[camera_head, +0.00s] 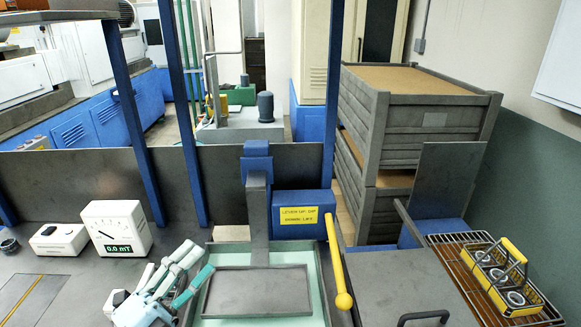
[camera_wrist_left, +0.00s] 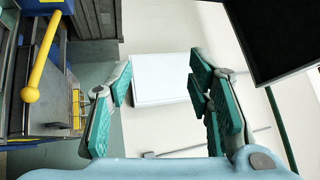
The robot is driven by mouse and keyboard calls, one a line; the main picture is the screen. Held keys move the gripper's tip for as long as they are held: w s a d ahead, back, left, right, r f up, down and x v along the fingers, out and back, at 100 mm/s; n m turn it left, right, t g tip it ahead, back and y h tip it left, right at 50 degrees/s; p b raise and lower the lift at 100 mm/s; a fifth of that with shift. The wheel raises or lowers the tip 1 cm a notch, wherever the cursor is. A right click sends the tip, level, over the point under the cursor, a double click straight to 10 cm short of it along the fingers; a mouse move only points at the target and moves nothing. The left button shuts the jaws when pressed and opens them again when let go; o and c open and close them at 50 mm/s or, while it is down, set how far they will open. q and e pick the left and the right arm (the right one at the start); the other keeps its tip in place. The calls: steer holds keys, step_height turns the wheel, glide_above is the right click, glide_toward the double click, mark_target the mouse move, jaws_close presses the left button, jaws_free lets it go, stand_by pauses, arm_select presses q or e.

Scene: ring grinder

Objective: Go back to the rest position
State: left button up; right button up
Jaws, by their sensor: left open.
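My left gripper (camera_head: 181,267) is at the lower left middle in the head view, over the left edge of the machine's green tray. Its fingers point up and to the right, and they are apart with nothing between them. In the left wrist view the teal finger pads of the left gripper (camera_wrist_left: 160,90) are spread wide, with only far wall and a white panel behind the gap. My right gripper is in neither view.
A grey plate (camera_head: 258,291) lies in the tray beside the yellow-knobbed lever (camera_head: 338,262). A gauge reading 0.0 mT (camera_head: 116,228) and a white box (camera_head: 59,239) stand left. A yellow carrier with rings (camera_head: 499,277) sits on the rack (camera_head: 458,262) at right.

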arm_select(q)
steer(key=a+n+t+y, duration=0.4)
steer(key=a+n+y, duration=0.4)
steer(key=n+y, duration=0.35)
steer(key=s+a+f+n+g+y, duration=0.3)
steer(key=f+n+g, duration=0.15)
steer(key=f, duration=0.25)
steer(key=s+a+f+n+g+y, duration=0.3)
steer(key=a+f+n+g, duration=0.1)
steer(key=f+n, duration=0.25)
steer(key=s+d+f+g+h, duration=0.2)
steer(key=s+d+f+g, duration=0.25)
steer(key=s+f, duration=0.3)
steer(key=s+d+f+g+h, duration=0.3)
steer(key=s+d+f+g, duration=0.15)
steer(key=s+f, duration=0.35)
step_height(320, 180, down, 20)
steer(key=s+a+n+g+b, duration=0.1)
steer(key=s+a+g+b, duration=0.1)
steer(key=a+b, duration=0.1)
steer(key=s+f+b, duration=0.2)
steer(key=s+f, duration=1.2)
steer(key=f, duration=0.2)
steer(key=shift+s+a+g, duration=0.15)
steer(key=shift+s+g, duration=0.15)
steer(key=shift+g, duration=0.05)
